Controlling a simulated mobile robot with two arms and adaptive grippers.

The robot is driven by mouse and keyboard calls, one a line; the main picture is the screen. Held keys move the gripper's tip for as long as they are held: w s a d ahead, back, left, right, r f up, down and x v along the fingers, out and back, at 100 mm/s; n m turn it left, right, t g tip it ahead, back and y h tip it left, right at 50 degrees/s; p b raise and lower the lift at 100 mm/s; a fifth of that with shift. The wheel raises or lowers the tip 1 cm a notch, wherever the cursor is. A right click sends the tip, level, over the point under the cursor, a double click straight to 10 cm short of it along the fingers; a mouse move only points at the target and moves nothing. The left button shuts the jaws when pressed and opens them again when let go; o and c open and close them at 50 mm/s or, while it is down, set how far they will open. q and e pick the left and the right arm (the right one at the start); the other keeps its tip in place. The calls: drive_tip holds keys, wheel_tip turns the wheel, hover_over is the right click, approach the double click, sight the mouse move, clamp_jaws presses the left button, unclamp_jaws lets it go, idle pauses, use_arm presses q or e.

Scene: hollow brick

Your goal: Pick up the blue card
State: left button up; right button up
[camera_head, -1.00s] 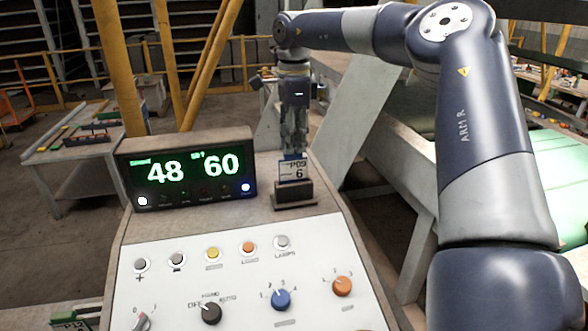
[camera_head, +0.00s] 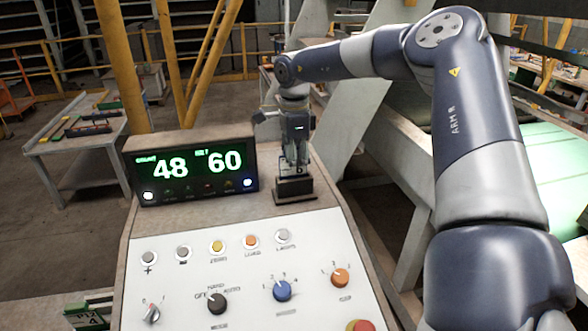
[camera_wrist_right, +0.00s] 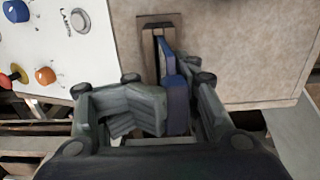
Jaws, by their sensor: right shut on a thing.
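The blue card (camera_wrist_right: 167,55) stands upright in the slot of a small dark holder (camera_head: 294,190) on the console top, right of the display. In the right wrist view the holder (camera_wrist_right: 148,42) shows beyond the fingertips. My right gripper (camera_head: 292,168) points down over the holder and is shut on the card. In the right wrist view the card's blue face runs between the two fingers (camera_wrist_right: 172,105). The fingers cover most of the card in the head view. My left gripper is not in view.
A display (camera_head: 190,170) reading 48 and 60 stands left of the holder. The sloped panel (camera_head: 240,285) with several buttons and knobs lies in front. A green card (camera_head: 86,316) shows at bottom left. A side table (camera_head: 80,140) holds small items.

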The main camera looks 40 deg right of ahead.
sight(294, 176)
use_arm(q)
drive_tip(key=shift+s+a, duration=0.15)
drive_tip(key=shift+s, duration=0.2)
use_arm(e)
drive_tip(key=shift+r, duration=0.1)
drive_tip(key=shift+c, duration=0.3)
drive_tip(key=shift+w+d, duration=0.1)
drive_tip(key=shift+r, duration=0.35)
wheel_tip(294, 176, up, 9)
drive_tip(key=b, duration=0.3)
drive_tip(key=shift+f, duration=0.2)
clamp_jaws()
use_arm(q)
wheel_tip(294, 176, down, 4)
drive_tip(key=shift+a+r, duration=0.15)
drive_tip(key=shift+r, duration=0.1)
use_arm(e)
drive_tip(key=shift+r, duration=0.35)
